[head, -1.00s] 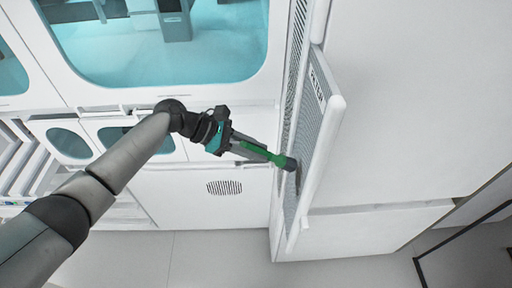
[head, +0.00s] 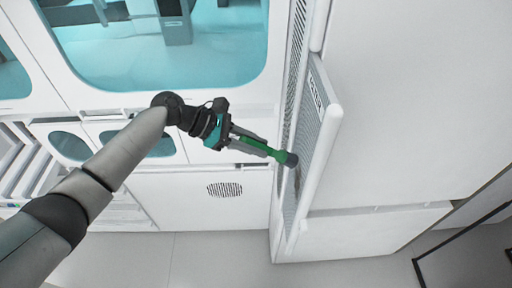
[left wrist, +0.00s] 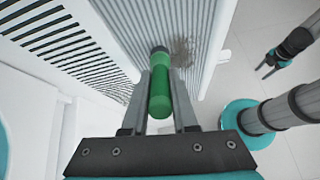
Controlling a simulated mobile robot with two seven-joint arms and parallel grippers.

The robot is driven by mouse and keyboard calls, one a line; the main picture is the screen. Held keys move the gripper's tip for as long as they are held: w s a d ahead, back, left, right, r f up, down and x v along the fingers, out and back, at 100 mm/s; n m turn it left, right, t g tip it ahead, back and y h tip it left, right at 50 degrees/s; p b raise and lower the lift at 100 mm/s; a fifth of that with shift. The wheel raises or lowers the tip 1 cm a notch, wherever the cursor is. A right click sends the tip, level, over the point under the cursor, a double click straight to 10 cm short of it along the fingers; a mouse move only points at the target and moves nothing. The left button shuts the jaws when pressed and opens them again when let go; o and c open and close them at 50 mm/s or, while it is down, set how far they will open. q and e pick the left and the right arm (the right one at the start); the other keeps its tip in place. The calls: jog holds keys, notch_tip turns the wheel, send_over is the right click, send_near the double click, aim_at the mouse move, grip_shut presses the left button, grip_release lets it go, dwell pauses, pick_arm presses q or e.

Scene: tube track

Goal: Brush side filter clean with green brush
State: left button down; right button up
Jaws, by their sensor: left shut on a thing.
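The side filter (head: 309,143) is a white-framed panel with a grey ribbed face, standing out from the side of the white machine in the head view. In the left wrist view the filter's ribbed face (left wrist: 153,28) carries a dark smudge of dirt (left wrist: 183,51). My left gripper (head: 268,149) is shut on the green brush (head: 256,146). My right gripper (left wrist: 269,65) shows at the upper right of the wrist view.
A vent grille (left wrist: 58,42) lies beside the filter on the machine's side. A white machine front with large blue-tinted windows (head: 165,45) stands behind my left arm. The grey floor (head: 205,262) is clear below.

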pick_arm(q)
jog(key=shift+r, duration=0.25)
jog(key=shift+f+b, duration=1)
jog(key=shift+f, duration=1.3)
notch_tip(320, 180, down, 4)
jog(key=shift+f+b, duration=0.1)
jog(key=shift+b, duration=1.05)
notch_tip(320, 180, up, 4)
jog(key=p, duration=0.4)
jog(key=shift+f, duration=0.1)
jog(key=shift+f, duration=0.15)
